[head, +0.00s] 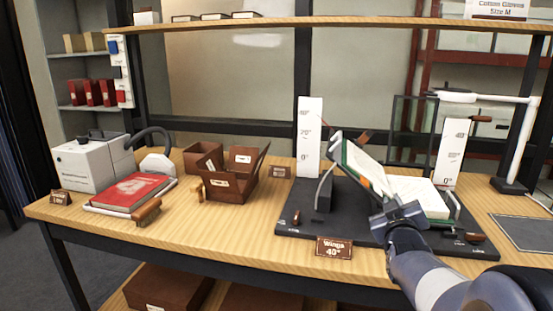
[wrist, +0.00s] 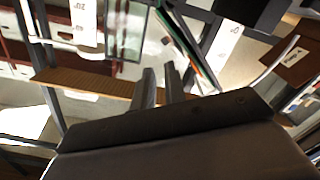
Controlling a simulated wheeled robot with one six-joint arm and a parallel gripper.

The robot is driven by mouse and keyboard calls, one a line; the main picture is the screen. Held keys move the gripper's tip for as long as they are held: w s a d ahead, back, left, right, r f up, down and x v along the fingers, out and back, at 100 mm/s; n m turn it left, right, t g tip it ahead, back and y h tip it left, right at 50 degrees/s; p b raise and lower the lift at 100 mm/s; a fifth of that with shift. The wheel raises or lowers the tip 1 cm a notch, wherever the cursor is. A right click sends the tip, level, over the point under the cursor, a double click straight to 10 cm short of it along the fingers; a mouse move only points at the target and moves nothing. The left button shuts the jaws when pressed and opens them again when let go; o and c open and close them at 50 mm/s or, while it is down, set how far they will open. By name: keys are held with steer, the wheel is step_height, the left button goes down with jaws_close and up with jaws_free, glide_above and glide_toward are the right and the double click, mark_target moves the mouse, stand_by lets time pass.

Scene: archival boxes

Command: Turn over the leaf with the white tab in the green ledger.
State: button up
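The green ledger (head: 350,165) lies open on a dark cradle. Its left side is tilted up steeply, and its white page block (head: 418,192) lies lower on the right. An orange strip shows by the fold. I cannot make out the white tab. My gripper (head: 392,208) is at the ledger's front edge, in front of the fold, hiding part of it. In the wrist view my two fingers (wrist: 160,80) stand a narrow gap apart with nothing seen between them. The ledger's green edge (wrist: 190,57) is just beyond them; I cannot tell whether they touch.
White angle scales (head: 310,135) and (head: 451,152) stand on the dark base board (head: 290,222). A "Wings 40°" sign (head: 334,247) is at the front. A red book (head: 130,191), brown boxes (head: 232,182) and a white lamp arm (head: 525,130) surround it. A shelf (head: 250,22) runs above.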

mark_target(388, 192)
steer(key=x, duration=0.6)
steer(key=shift+a+f, duration=0.1)
stand_by(0.3)
